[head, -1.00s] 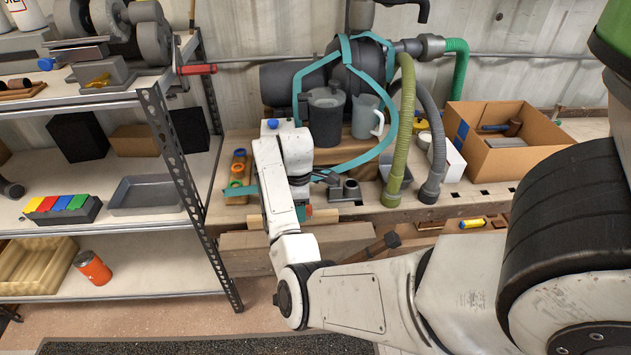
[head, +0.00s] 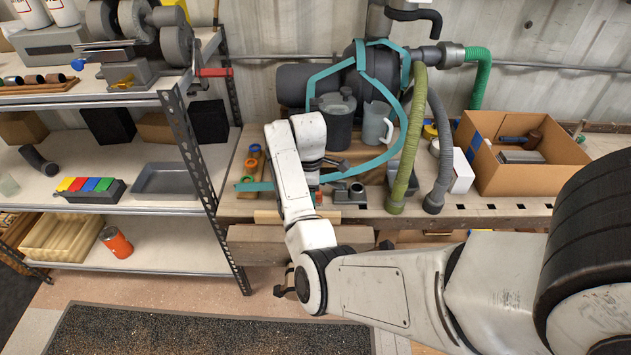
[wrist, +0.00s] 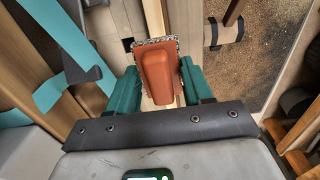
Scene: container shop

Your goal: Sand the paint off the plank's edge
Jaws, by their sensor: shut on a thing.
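My gripper (wrist: 161,82) has two green fingers, shut on an orange-red sanding block (wrist: 155,72) with a gritty grey edge. In the wrist view the block lies over a narrow pale wooden plank (wrist: 154,16) that runs away from me. I cannot tell whether the block touches the plank, and paint on its edge is not clear. In the head view, pale wood, likely the plank's end (head: 266,217), shows at the bench's front edge. My arm mostly hides the gripper there.
The workbench (head: 480,207) carries a grey jug (head: 375,125), a dark canister (head: 336,120), upright green and grey hoses and an open cardboard box (head: 560,160). A teal strap (head: 350,172) loops close around my wrist. A metal shelf (head: 190,150) stands left. A dark mat (head: 200,330) lies on the floor.

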